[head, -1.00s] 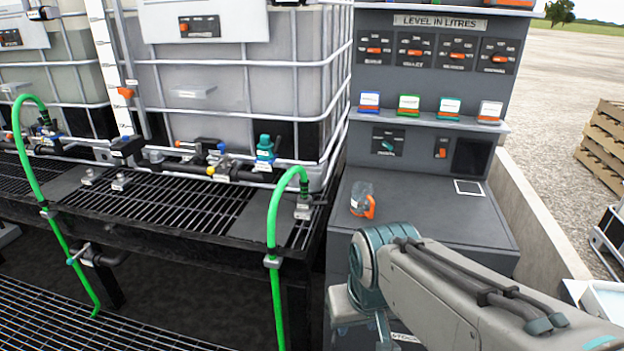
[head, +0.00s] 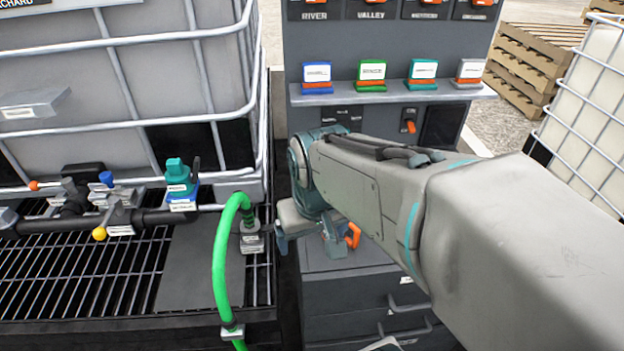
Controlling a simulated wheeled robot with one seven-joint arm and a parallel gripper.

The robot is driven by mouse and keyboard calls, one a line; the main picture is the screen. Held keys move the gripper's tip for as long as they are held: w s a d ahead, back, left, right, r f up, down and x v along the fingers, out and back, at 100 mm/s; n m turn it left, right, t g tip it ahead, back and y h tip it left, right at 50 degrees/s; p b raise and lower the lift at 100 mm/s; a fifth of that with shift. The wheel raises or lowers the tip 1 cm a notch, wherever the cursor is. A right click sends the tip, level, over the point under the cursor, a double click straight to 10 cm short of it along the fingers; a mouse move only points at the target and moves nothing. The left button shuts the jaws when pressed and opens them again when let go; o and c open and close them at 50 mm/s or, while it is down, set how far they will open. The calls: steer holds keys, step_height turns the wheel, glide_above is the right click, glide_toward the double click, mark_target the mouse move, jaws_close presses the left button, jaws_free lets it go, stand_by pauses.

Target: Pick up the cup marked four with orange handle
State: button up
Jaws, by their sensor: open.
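The cup's orange handle (head: 353,236) shows just to the right of my gripper, above the grey console's work surface. The cup's body is mostly hidden behind my gripper and arm, and no number on it can be read. My gripper (head: 309,238) is open, pointing down in front of the cup. I cannot tell whether the cup is between the fingers or behind them, or whether they touch it.
The console's shelf (head: 390,94) above holds several coloured labelled blocks. Console drawers (head: 370,304) lie below. At left are a caged tank (head: 120,60), its valves, a green hose (head: 220,262) and a black grating (head: 95,268). Pallets (head: 530,60) stand at back right.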

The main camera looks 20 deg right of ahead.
steer(key=w+d+r+m+g+p, duration=0.15)
steer(key=w+d+p, duration=0.25)
steer(key=w+d, duration=0.6)
steer(key=shift+g, duration=0.45)
steer(key=f, duration=0.5)
steer(key=d+f, duration=0.1)
steer(key=f, duration=0.2)
steer(key=shift+s, duration=0.2)
steer(key=shift+a+f, duration=0.15)
steer(key=shift+f, duration=1.2)
steer(key=shift+a+f, duration=0.15)
steer(key=shift+f, duration=1.2)
steer(key=shift+c, duration=0.4)
steer(key=c, duration=1)
